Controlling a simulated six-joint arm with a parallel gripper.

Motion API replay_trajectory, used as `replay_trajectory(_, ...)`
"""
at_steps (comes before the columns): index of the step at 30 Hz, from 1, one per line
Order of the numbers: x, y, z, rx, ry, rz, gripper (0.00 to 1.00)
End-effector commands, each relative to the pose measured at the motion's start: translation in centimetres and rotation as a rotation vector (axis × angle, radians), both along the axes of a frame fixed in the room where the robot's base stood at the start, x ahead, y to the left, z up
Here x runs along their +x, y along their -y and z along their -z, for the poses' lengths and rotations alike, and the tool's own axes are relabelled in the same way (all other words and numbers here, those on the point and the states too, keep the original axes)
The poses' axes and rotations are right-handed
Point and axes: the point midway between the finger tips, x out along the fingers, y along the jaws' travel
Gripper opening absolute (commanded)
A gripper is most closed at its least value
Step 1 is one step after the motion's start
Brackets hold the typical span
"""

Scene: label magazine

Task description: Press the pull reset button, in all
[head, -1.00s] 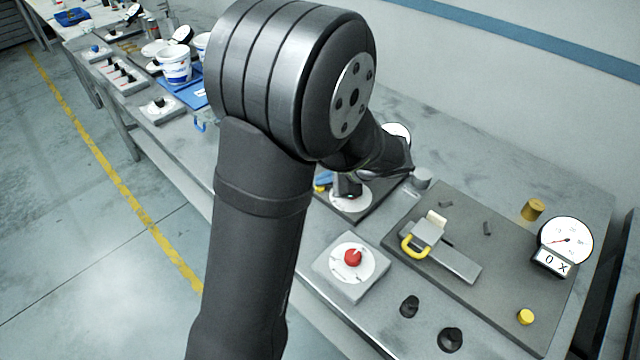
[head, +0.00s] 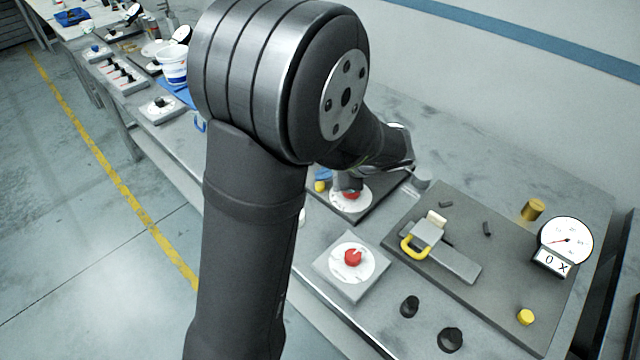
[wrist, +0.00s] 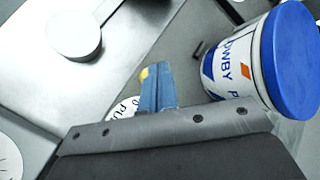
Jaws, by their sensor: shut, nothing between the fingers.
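In the head view, a red button (head: 352,195) sits on a white round plate (head: 352,206) on a dark board, just below the end of my arm. In the wrist view, a white label plate (wrist: 121,107) shows the letters "PU"; the rest is covered. My gripper (wrist: 156,80) shows as two blue fingers together, shut and empty, in front of that plate. They hide what lies behind them, and I see no red there. I cannot tell whether the fingertips touch the button.
A second red knob (head: 353,257) sits on a grey box in front. To the right is a board (head: 500,292) with a yellow-handled clamp (head: 414,247) and a gauge (head: 566,240). A white pot with a blue lid (wrist: 292,58) stands close in the wrist view.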

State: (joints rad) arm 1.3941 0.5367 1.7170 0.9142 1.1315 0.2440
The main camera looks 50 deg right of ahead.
Motion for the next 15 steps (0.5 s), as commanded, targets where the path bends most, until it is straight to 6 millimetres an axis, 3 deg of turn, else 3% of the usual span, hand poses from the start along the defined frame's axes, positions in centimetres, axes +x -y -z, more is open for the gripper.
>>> replay_trajectory(5,0.0,0.0,-0.7,-0.001,0.001,0.0,0.0)
replay_trajectory(15,0.0,0.0,-4.1,-0.002,0.0,0.0,0.0)
